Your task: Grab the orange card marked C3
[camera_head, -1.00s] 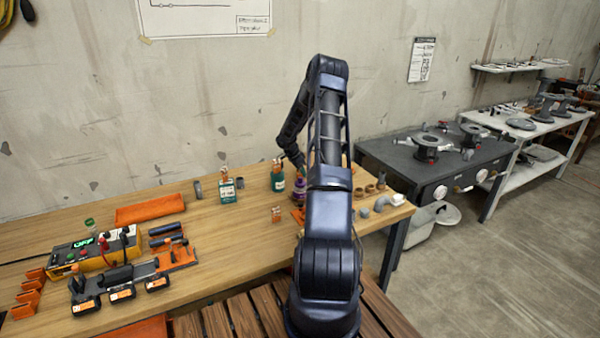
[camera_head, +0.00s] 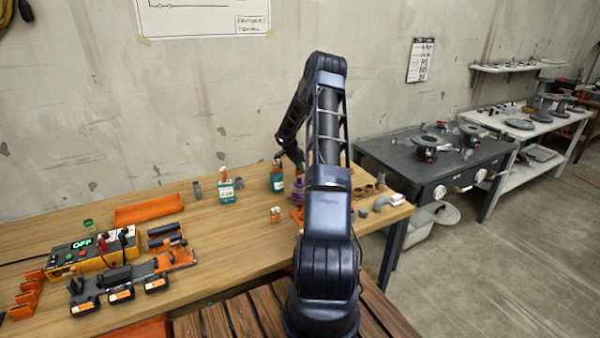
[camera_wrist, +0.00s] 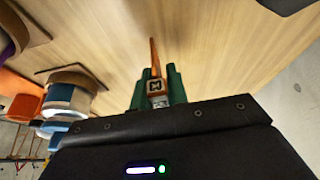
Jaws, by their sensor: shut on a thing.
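In the wrist view, my gripper (camera_wrist: 159,86) has its green fingers shut on a thin orange card (camera_wrist: 154,54), seen almost edge-on. A small square dark mark shows at its lower end between the fingers. I cannot read C3 on it. The wooden bench top is behind it. In the head view, my arm reaches over the bench and its end is largely hidden behind my own links. A small orange piece with a pale label (camera_head: 275,214) stands on the bench left of my arm; its marking is too small to read.
Teal bottles (camera_head: 226,191) stand at the back of the bench (camera_head: 225,240). A yellow meter box (camera_head: 92,250) and batteries are at the left. The middle of the bench is fairly clear.

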